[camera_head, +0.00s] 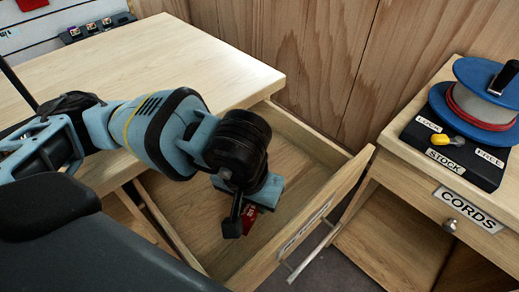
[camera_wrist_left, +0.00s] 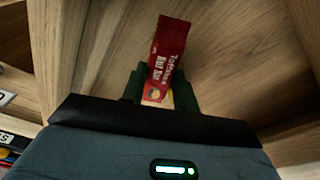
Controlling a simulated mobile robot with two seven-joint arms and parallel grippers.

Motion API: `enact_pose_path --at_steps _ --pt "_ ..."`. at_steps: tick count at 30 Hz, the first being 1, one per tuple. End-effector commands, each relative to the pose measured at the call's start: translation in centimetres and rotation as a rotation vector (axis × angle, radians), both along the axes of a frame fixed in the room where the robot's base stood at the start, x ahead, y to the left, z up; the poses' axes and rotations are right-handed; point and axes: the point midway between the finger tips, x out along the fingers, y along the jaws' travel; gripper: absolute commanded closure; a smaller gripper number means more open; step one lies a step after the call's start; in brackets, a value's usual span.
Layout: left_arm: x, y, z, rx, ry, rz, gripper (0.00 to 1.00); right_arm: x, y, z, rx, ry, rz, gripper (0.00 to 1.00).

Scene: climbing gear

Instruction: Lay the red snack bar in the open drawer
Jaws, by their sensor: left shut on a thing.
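The red snack bar (camera_wrist_left: 170,50) is held between the two fingers of my left gripper (camera_wrist_left: 160,88) in the left wrist view. In the head view a small part of the red snack bar (camera_head: 250,212) shows beside my left gripper (camera_head: 240,215), which is over the open drawer. The open drawer (camera_head: 290,150) is wooden and pulled out from the wooden table. My left gripper is shut on the bar and points down into the drawer. Whether the bar touches the drawer floor I cannot tell. My right gripper is not in view.
The drawer's front panel (camera_head: 310,225) has a label and a metal handle. At the right a wooden cabinet (camera_head: 400,155) labelled CORDS carries a black base (camera_head: 450,150) with a blue spool (camera_head: 490,90). The tabletop (camera_head: 150,65) is mostly clear.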

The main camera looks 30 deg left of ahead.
Motion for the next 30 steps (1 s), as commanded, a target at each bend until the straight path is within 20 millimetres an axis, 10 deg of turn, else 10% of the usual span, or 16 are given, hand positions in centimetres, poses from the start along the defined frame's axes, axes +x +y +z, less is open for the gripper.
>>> enact_pose_path --at_steps 16,30 --pt "11.5 1.2 -0.9 0.000 -0.002 0.003 0.93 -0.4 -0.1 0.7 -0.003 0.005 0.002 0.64" --pt "13.8 1.4 -1.2 -0.001 -0.001 0.000 0.93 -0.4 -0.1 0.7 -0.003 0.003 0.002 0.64"
